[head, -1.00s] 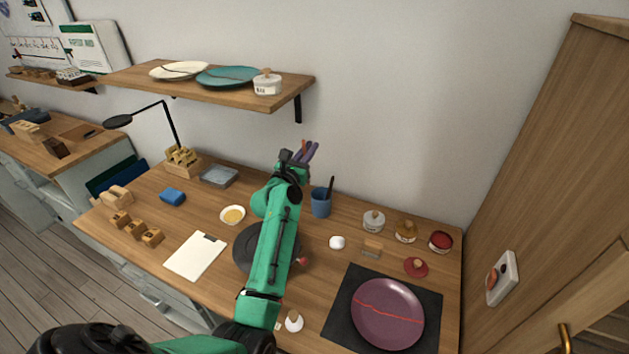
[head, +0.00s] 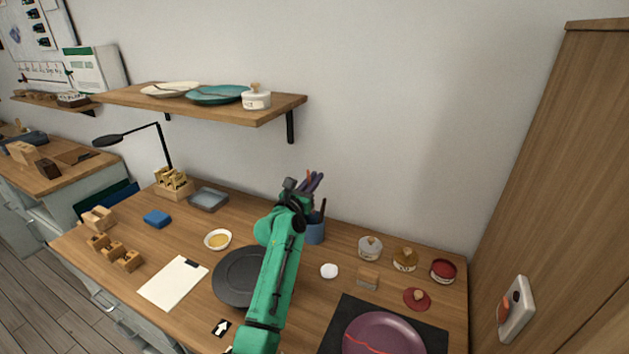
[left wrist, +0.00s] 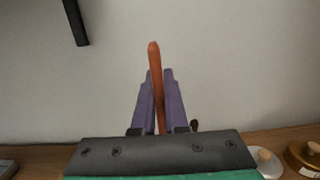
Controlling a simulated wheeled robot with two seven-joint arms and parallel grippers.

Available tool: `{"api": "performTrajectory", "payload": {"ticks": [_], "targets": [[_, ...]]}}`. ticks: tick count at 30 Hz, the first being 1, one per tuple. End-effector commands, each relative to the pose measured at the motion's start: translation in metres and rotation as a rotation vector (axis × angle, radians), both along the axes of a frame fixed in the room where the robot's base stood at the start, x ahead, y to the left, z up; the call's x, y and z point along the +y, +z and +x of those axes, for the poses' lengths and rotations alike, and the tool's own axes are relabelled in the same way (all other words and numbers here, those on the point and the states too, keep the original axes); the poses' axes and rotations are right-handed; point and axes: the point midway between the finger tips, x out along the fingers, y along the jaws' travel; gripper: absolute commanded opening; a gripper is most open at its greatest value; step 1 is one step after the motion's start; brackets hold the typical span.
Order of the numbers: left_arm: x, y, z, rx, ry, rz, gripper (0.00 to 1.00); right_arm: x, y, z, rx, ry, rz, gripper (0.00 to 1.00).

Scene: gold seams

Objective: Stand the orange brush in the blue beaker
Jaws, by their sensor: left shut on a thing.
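My left gripper (head: 314,182), with purple fingers, is shut on the orange brush (head: 309,175). In the left wrist view the brush (left wrist: 154,60) stands up between the two fingers (left wrist: 158,100), its rounded orange end above their tips. Its lower part is hidden by the gripper. The blue beaker (head: 316,233) stands on the table near the wall, partly hidden behind my left arm. A dark-handled tool (head: 323,207) stands in it. In the head view the gripper shows above the beaker; how far apart they are in depth I cannot tell. My right gripper is not in view.
A wall shelf (head: 200,106) with plates and a lidded jar (head: 256,97) is up left. Small jars (head: 370,248) and a white lump (head: 328,271) stand right of the beaker. A dark round plate (head: 232,280) lies beneath my arm. A purple plate (head: 385,335) lies at the front right.

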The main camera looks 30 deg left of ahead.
Motion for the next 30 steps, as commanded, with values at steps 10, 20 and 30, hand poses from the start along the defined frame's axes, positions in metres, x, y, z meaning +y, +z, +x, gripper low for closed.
{"api": "performTrajectory", "payload": {"ticks": [10,20,30], "targets": [[0.0,-0.039,0.0,0.002,0.0,-0.001,0.0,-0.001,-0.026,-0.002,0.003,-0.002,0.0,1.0],[0.0,-0.066,0.0,0.001,-0.001,-0.002,0.0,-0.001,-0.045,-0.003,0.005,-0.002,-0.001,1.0],[0.0,-0.066,0.0,0.001,-0.001,-0.001,0.26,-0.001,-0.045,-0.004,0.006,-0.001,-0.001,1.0]]}}
